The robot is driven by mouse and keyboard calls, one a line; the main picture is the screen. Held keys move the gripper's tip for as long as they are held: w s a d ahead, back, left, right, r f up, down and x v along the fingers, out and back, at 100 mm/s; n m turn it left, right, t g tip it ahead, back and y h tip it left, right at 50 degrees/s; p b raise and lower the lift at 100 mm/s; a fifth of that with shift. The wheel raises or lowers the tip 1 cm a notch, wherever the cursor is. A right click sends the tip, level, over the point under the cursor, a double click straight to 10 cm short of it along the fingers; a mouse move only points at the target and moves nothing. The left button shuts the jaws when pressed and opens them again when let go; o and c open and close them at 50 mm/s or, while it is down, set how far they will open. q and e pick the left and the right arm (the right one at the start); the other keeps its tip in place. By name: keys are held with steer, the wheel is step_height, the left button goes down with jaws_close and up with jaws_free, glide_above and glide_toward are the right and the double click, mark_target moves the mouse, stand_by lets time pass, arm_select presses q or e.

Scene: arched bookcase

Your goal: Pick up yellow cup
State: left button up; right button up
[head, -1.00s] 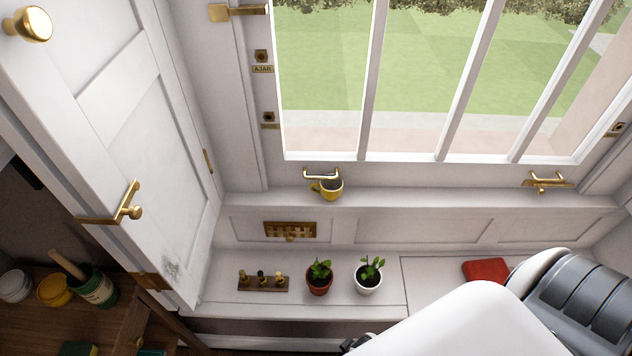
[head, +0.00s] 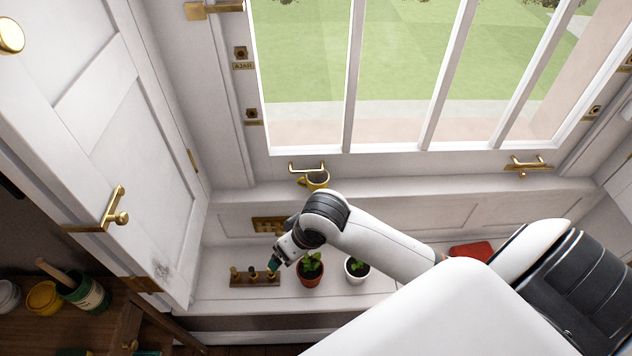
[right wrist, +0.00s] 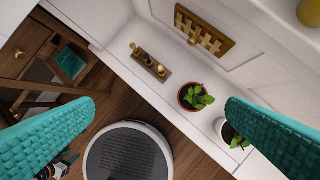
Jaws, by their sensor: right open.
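The yellow cup (head: 316,181) stands on the upper window ledge in the head view, just below a brass window handle (head: 307,167). The bottom of a yellow object, likely the cup, shows at the top right corner of the right wrist view (right wrist: 310,10). My right gripper (head: 274,264) is in front of and below the cup, over the lower bench by the small wooden rack. In the right wrist view its teal fingers (right wrist: 160,105) are wide apart with nothing held between them. My left gripper is not in view.
A wooden rack with small pegs (head: 255,280), a red-potted plant (head: 310,275) and a white-potted plant (head: 357,270) stand on the lower bench (head: 215,298). A red item (head: 470,250) lies to the right. An open white door (head: 120,130) is at left. The upper ledge right of the cup is clear.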

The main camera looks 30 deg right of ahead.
steer(key=w+d+r+m+h, duration=0.2)
steer(key=w+d+r, duration=0.3)
steer(key=w+d, duration=0.25)
steer(key=m, duration=0.4)
glide_toward(315, 178)
steer(key=shift+g+h, duration=0.3)
steer(key=shift+g, duration=0.1)
steer(key=f, duration=0.4)
steer(key=w+a+f, duration=0.1)
steer(key=f, duration=0.1)
steer(key=shift+w+a+f, duration=0.1)
steer(key=shift+f, duration=0.3)
steer(key=c, duration=1)
steer(key=shift+r, duration=0.1)
